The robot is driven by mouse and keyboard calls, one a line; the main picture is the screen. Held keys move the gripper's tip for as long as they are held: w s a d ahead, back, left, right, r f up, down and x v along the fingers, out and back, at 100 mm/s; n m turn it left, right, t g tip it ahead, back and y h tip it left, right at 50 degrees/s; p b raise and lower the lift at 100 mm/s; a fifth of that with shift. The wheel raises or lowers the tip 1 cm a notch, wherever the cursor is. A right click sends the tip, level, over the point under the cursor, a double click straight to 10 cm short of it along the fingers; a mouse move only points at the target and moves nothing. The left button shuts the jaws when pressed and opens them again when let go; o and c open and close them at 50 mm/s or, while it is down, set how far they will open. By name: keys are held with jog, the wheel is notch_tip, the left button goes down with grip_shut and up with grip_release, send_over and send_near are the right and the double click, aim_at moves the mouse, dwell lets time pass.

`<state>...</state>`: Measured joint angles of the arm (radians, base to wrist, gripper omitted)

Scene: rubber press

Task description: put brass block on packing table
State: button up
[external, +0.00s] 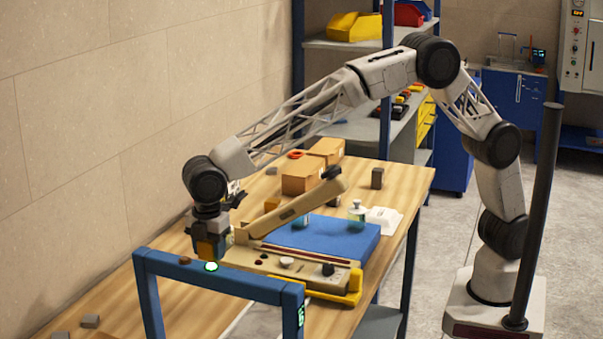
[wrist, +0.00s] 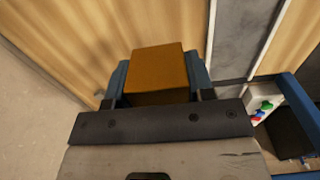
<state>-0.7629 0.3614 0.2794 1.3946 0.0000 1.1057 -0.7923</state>
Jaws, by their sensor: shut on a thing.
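The brass block (external: 206,250) is held in my gripper (external: 211,243) above the long wooden table, at the left of the impulse-sealer-like machine. In the wrist view the brass block (wrist: 158,66) sits between the two blue fingers of my gripper (wrist: 158,82), which are shut on its sides. The wooden table (external: 105,290), which I take to be the packing table, lies below and shows as wood in the wrist view (wrist: 85,35). The block appears clear of the tabletop, but its exact height is hard to tell.
A blue frame (external: 225,283) with a green light stands close in front of my gripper. The beige machine (external: 290,262) with its raised lever and a blue pad (external: 325,238) are to the right. Cardboard boxes (external: 302,176) stand farther back. The near-left tabletop is mostly clear, with small grey blocks (external: 90,321).

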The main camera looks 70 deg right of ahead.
jog(key=w+d+m, duration=0.3)
jog(key=w+d, duration=0.5)
jog(key=d, duration=0.7)
jog(key=w+d+r+m, duration=0.1)
jog(key=w+d+m, duration=0.2)
jog(key=w+d, duration=0.9)
jog(key=w+d+m, duration=0.3)
jog(key=w+d, duration=0.1)
jog(key=d, duration=1.5)
jog(key=s+d+m, duration=0.1)
jog(key=d+m, duration=0.3)
jog(key=d, duration=2.1)
jog(key=s+d+m, duration=0.2)
jog(key=d+m, duration=0.3)
jog(key=d, duration=1.9)
jog(key=shift+d+f, duration=0.25)
jog(key=shift+f, duration=0.95)
jog(key=shift+d+f, duration=0.25)
jog(key=shift+f, duration=0.9)
jog(key=shift+f, duration=2.5)
